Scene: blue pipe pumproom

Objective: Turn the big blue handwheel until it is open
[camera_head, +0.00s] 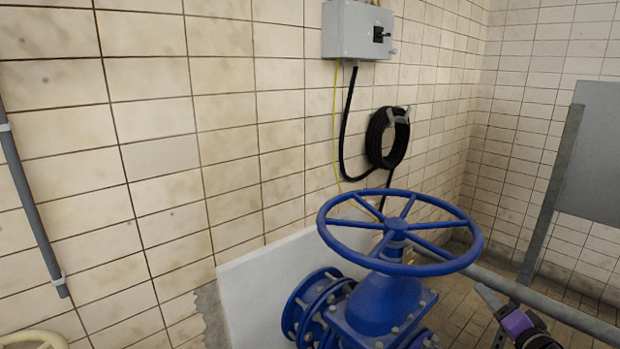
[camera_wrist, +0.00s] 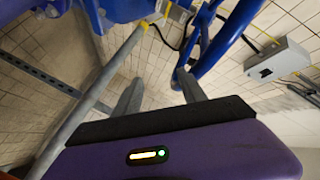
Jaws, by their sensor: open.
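The big blue handwheel (camera_head: 397,226) lies nearly flat, facing up, on top of a blue valve body (camera_head: 378,303). It has a round rim and several spokes around a central hub. My gripper (camera_head: 490,297) is at the lower right in the head view, outside the rim and apparently lower than it. In the wrist view my gripper (camera_wrist: 159,86) has two grey fingers spread apart with nothing between them. Part of the blue wheel (camera_wrist: 222,45) shows there, close to the right finger in the picture; whether they touch I cannot tell.
A grey pipe (camera_head: 570,315) runs past the valve at the right, near my gripper. A grey box (camera_head: 350,30) and coiled black hose (camera_head: 382,138) hang on the tiled wall behind. A grey panel on a post (camera_head: 552,190) stands at the right. A white slab (camera_head: 255,285) leans behind the valve.

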